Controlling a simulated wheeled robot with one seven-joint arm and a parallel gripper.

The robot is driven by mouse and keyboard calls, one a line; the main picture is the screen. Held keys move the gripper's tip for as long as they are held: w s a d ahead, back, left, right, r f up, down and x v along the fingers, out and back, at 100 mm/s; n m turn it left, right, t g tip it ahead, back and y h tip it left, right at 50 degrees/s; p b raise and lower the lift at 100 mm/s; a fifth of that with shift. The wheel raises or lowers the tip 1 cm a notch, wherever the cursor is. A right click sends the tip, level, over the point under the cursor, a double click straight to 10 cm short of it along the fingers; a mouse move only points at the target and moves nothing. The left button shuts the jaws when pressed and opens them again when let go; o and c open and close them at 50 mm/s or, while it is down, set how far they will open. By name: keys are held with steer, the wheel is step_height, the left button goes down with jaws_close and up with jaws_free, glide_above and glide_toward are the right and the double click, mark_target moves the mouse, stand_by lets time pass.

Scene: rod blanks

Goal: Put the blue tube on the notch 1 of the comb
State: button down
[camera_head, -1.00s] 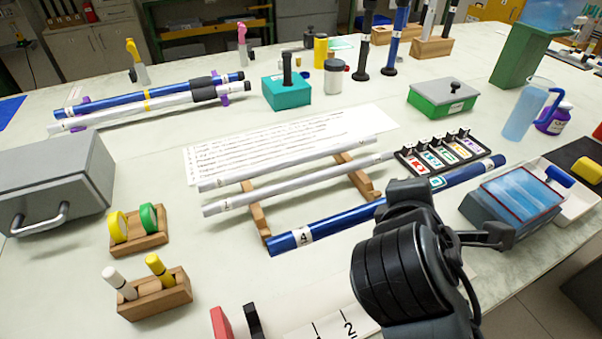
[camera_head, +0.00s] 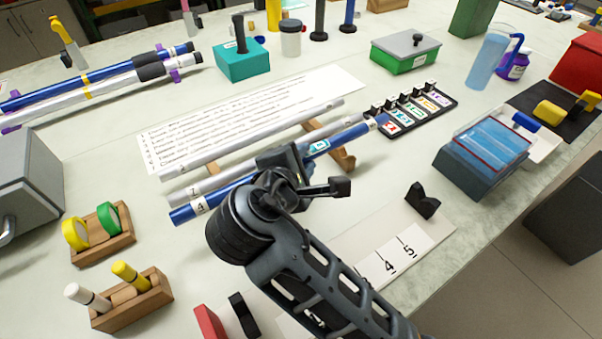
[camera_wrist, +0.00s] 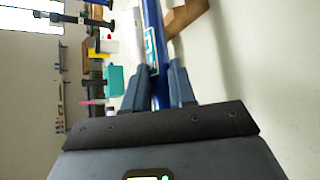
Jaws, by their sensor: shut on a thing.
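The blue tube (camera_head: 240,189) has a white 4 label near its left end and a light blue tag near its right end. My gripper (camera_head: 287,165) is shut around its middle. In the wrist view the tube (camera_wrist: 153,25) runs between both fingers (camera_wrist: 157,85).
A black board with coloured number cards (camera_head: 418,110) lies by the tube's right end. A black wedge (camera_head: 422,201) and a numbered strip (camera_head: 395,258) lie on the near right. A blue-grey box (camera_head: 480,160) stands at right. Wooden holders (camera_head: 132,308) stand at left.

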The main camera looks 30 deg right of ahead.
steer(key=shift+f, duration=2.05)
steer(key=c, duration=0.9)
jaws_free()
steer(key=v, duration=1.2)
steer(key=shift+a, duration=0.1)
